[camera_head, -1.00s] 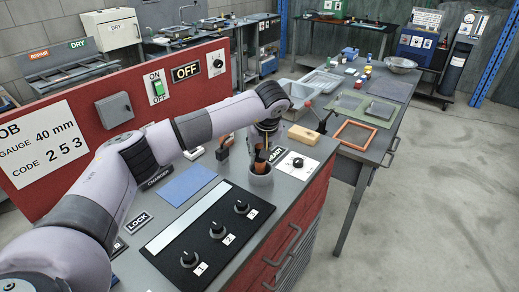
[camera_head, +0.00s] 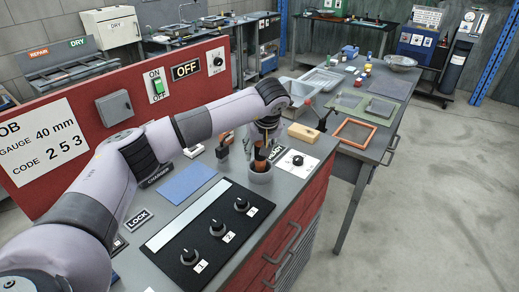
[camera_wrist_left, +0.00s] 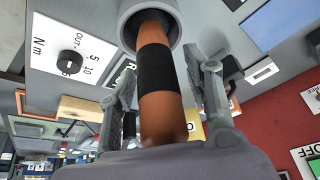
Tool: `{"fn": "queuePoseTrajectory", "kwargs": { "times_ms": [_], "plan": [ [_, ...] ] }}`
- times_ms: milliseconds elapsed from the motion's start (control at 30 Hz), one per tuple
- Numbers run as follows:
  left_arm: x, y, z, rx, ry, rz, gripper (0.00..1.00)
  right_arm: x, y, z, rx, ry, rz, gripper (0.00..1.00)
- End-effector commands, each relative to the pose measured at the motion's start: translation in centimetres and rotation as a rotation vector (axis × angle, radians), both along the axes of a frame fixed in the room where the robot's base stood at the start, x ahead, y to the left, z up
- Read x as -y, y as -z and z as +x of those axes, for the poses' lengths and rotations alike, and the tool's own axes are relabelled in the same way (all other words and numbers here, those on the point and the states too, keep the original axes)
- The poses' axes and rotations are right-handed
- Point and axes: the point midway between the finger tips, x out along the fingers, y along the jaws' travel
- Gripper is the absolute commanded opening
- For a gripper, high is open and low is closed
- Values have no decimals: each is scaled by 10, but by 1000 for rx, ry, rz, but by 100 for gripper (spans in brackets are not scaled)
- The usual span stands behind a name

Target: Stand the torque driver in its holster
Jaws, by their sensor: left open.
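The torque driver, with an orange and black handle (camera_wrist_left: 156,75), stands in its grey cup-shaped holster (camera_head: 260,176) near the front edge of the bench. The handle (camera_head: 262,155) also shows in the head view, partly hidden by my gripper. In the left wrist view, its far end is inside the mouth of the holster (camera_wrist_left: 176,14). My left gripper (camera_wrist_left: 165,70) is open, with one finger on each side of the handle and gaps showing between. In the head view the gripper (camera_head: 262,148) is just above the holster. My right gripper is not in view.
A white dial card (camera_head: 296,161) lies right of the holster, and a yellowish block (camera_head: 303,132) stands behind it. A black panel with knobs (camera_head: 216,228) is in front. A blue mat (camera_head: 187,181) lies to the left. The red back panel (camera_head: 90,100) rises behind my arm.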

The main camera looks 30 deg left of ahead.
Motion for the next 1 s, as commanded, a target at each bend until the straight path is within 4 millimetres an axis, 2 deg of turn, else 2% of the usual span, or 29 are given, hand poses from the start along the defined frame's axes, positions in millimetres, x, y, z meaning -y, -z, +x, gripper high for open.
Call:
{"fn": "queuePoseTrajectory", "kwargs": {
  "times_ms": [167, 400, 600, 733, 1000],
  "plan": [
    [8, -25, -6, 7, 1, 0, 46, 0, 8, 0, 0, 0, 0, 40],
    [23, -73, -20, 6, 2, -1, 46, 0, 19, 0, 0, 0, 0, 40],
    [31, -101, -29, 3, 1, -1, 46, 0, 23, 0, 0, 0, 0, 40],
    [33, -108, -31, 1, 0, 0, 46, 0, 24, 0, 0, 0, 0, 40],
    [33, -110, -32, 1, 0, -1, 46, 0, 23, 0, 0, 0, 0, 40]
  ]
}}
